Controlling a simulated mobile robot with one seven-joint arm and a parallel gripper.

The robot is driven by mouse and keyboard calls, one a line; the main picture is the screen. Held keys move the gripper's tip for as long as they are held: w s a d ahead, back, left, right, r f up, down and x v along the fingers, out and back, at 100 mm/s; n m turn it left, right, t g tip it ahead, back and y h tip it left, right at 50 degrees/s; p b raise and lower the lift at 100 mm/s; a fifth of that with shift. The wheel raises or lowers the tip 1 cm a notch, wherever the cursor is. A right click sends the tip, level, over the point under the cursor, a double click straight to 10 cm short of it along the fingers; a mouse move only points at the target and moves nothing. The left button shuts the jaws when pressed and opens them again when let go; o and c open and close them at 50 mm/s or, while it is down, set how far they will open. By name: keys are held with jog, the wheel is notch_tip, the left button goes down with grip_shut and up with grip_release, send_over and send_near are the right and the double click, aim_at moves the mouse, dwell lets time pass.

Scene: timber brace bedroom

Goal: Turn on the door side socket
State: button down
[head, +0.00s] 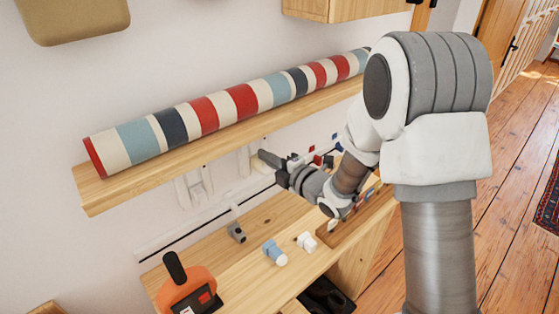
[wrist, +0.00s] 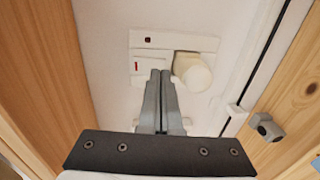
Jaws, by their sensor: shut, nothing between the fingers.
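In the wrist view a white wall socket plate (wrist: 172,42) has a dark square mark near its top. Its switch (wrist: 137,66), with a red mark, is at the left, and a round white plug (wrist: 196,76) sits at the right. My gripper (wrist: 160,73) is shut and empty. Its fingertips overlap the lower part of the plate in the picture, between switch and plug; I cannot tell whether they touch. In the head view my gripper (head: 264,156) points at the wall below the striped roll's shelf, beside a white fitting (head: 245,160). My arm hides part of the wall.
A wooden shelf (head: 130,183) with a striped roll (head: 215,110) is above my gripper. Below is a wooden desktop (head: 225,265) with an orange-and-black object (head: 186,288) and small pegs. A cable rail (head: 190,228) runs along the wall. Open floor (head: 510,160) lies right.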

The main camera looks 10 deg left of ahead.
jog(key=shift+w+a+f, duration=0.1)
jog(key=shift+w+a, duration=0.35)
jog(key=shift+w+a+f+b, duration=0.1)
jog(key=shift+f+b, duration=0.25)
jog(key=shift+b, duration=0.55)
jog(key=shift+r, duration=0.3)
jog(key=shift+f, duration=0.1)
